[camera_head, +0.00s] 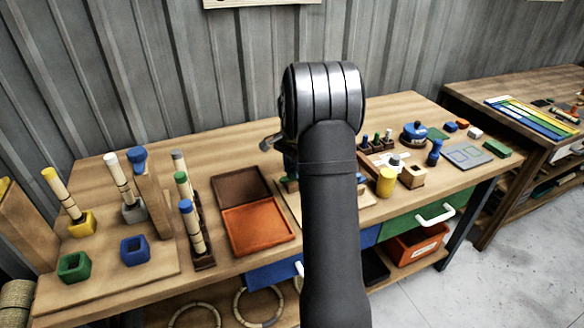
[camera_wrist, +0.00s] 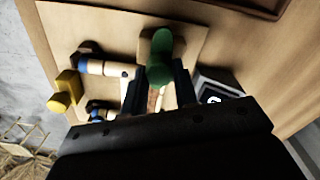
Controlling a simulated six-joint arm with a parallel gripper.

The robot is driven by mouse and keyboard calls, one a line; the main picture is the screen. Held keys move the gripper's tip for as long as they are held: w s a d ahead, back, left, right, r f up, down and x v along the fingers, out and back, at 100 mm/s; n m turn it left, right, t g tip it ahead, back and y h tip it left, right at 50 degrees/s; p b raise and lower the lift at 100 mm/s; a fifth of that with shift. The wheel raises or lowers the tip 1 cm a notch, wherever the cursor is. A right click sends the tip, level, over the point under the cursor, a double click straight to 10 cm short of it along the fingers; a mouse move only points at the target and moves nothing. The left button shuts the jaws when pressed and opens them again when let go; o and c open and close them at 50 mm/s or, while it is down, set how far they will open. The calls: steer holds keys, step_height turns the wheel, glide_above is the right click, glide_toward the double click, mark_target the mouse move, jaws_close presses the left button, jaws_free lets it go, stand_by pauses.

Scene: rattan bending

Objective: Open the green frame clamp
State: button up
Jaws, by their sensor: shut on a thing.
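In the wrist view, the green frame clamp (camera_wrist: 161,48) shows as a rounded green upright part over a pale wooden board (camera_wrist: 115,22). The two dark fingers of my gripper (camera_wrist: 158,88) stand on either side of its lower part and are shut on it. Whether the clamp is open or closed cannot be told. In the head view my arm covers the green clamp and my fingertips.
In the wrist view, a blue-and-white piece (camera_wrist: 102,68) and a yellow piece (camera_wrist: 62,97) lie left of my fingers. In the head view, an orange tray (camera_head: 258,226) lies left of my arm, and a yellow cylinder (camera_head: 386,182) stands close on its right.

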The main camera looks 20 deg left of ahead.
steer(key=n, duration=0.8)
steer(key=shift+n, duration=0.4)
steer(key=n, duration=0.4)
steer(key=shift+n, duration=2.5)
steer(key=o, duration=1)
